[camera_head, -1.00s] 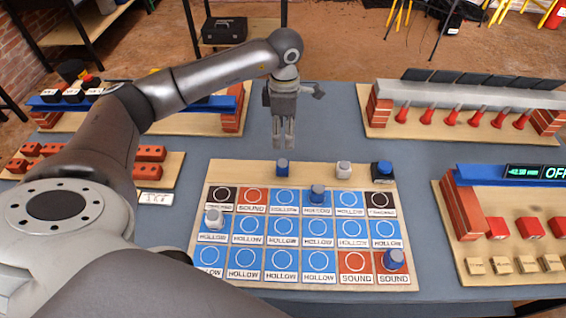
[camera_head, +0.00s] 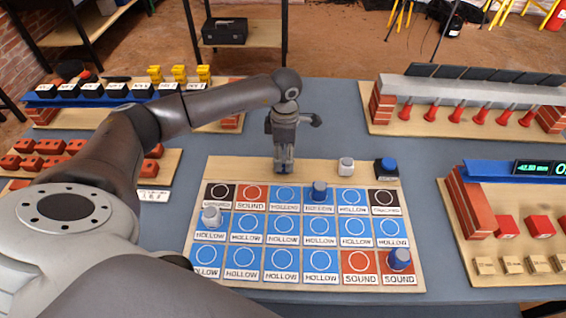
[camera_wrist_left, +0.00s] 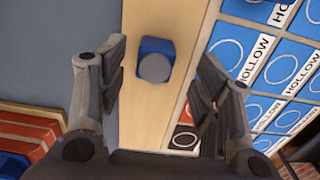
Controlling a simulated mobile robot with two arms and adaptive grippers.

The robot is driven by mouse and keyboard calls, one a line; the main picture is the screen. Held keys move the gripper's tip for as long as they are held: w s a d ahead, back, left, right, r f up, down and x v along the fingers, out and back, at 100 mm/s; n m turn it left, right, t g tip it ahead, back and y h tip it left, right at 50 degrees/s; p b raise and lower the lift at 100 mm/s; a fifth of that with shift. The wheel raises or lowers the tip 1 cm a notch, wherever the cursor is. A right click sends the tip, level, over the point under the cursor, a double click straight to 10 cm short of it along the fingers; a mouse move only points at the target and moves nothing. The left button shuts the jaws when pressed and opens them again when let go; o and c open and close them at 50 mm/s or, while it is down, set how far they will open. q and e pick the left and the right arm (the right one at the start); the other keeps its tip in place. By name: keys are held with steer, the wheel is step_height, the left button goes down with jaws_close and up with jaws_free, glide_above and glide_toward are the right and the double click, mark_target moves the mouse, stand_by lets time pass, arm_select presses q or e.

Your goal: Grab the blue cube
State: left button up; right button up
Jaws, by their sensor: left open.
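The blue cube (camera_wrist_left: 154,60), with a grey round top, stands on the bare wooden strip at the back of the board. In the left wrist view it lies between and beyond the two open fingers of my left gripper (camera_wrist_left: 160,100), with nothing held. In the head view my left gripper (camera_head: 284,166) points down right over the cube's spot and hides most of it. Whether the fingers flank the cube there I cannot tell. My right gripper is not seen.
The board (camera_head: 235,170) has tiles marked hollow and sound. Other pieces include a blue one (camera_head: 319,190), a white one (camera_head: 346,166), a blue-topped black block (camera_head: 386,168), a white one at left (camera_head: 211,215) and a blue one at front right (camera_head: 400,259). Brick racks (camera_head: 462,200) stand either side.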

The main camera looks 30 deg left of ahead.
mark_target(284, 162)
arm_select(q)
step_height(284, 162, down, 4)
steer(key=shift+w+a+f+p, duration=0.15)
steer(key=shift+p, duration=0.3)
steer(key=shift+c, duration=0.4)
steer(key=c, duration=0.9)
steer(key=shift+c, duration=0.7)
